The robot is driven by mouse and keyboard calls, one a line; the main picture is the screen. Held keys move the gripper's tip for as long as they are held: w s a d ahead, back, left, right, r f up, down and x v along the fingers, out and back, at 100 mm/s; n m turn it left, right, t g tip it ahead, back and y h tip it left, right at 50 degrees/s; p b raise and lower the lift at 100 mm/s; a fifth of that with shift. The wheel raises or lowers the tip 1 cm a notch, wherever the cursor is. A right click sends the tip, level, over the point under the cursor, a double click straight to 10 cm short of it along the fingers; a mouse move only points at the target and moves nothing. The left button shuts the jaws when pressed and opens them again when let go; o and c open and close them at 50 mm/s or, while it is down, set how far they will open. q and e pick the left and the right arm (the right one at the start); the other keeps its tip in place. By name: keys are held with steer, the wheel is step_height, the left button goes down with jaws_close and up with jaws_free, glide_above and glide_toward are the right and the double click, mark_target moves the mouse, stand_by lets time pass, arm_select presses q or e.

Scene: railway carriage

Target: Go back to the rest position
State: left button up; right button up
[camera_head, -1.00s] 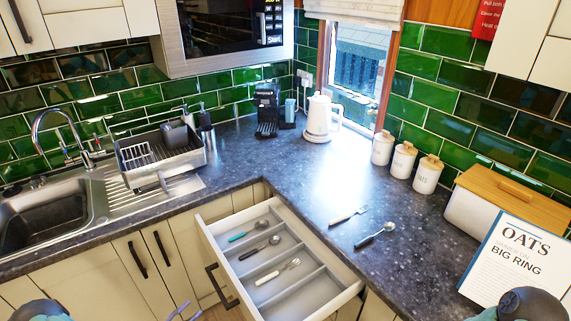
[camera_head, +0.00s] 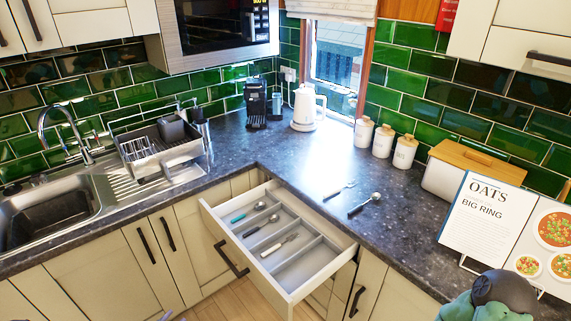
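Neither gripper shows in the head view. A dark, rounded part of my own right arm with a teal section stands at the bottom right corner, in front of the worktop. A pulled-out drawer (camera_head: 327,277) stands open below the worktop corner. In its compartments lie a teal-handled spoon (camera_head: 248,212), a dark-handled spoon (camera_head: 261,226) and a light-handled fork (camera_head: 279,244). A fork (camera_head: 339,190) and a dark-handled spoon (camera_head: 364,204) lie on the worktop.
The dark worktop (camera_head: 310,158) carries a kettle (camera_head: 309,108), a coffee machine (camera_head: 256,104), several canisters (camera_head: 382,141), a bread bin (camera_head: 444,187) and a recipe book (camera_head: 477,228). A sink (camera_head: 47,212) and dish rack (camera_head: 168,163) are at left. The open drawer juts out over the floor.

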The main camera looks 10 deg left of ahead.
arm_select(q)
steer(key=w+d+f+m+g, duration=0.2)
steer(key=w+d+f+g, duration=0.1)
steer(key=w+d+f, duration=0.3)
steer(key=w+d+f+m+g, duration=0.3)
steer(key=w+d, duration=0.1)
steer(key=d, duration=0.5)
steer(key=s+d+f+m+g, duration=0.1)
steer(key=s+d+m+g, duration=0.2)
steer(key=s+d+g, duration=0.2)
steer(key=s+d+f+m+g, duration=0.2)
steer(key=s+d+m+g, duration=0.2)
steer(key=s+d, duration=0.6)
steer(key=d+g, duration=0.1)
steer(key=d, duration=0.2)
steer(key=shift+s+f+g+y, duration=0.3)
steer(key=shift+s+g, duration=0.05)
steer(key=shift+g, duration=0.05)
